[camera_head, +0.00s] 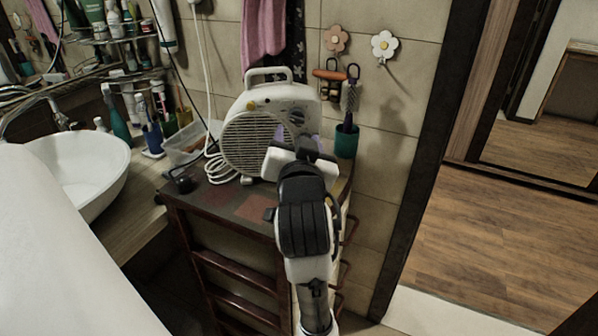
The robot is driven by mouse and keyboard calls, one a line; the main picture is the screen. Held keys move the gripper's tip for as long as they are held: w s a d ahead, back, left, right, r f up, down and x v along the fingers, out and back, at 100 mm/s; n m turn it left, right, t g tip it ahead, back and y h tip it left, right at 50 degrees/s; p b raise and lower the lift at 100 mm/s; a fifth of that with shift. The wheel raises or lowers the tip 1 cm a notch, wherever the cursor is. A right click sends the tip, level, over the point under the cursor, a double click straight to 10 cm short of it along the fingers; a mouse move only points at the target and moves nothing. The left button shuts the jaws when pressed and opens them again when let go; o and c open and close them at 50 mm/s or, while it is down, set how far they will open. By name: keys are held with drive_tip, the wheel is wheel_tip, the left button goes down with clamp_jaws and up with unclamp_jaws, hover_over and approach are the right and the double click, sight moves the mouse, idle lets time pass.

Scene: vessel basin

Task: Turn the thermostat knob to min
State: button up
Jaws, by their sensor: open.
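A white fan heater (258,135) with a round front grille and a top handle stands on the small dark table. A dark round knob (297,115) shows on its right-hand control panel. I cannot read its markings or setting, or tell whether it is the thermostat knob. My gripper (302,150) is open in front of the heater's lower right side, below the knob in the picture. It hides part of the panel. Whether the fingers touch the heater cannot be told.
A teal cup (346,142) holding a brush stands close right of the heater. A coiled white cable (221,168) lies to its left. A white basin (85,170) is further left. A tiled wall stands behind; wooden floor (500,235) is open at right.

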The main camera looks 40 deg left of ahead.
drive_tip(key=b+v, duration=0.7)
drive_tip(key=b, duration=0.4)
drive_tip(key=shift+f, duration=0.1)
idle(0.5)
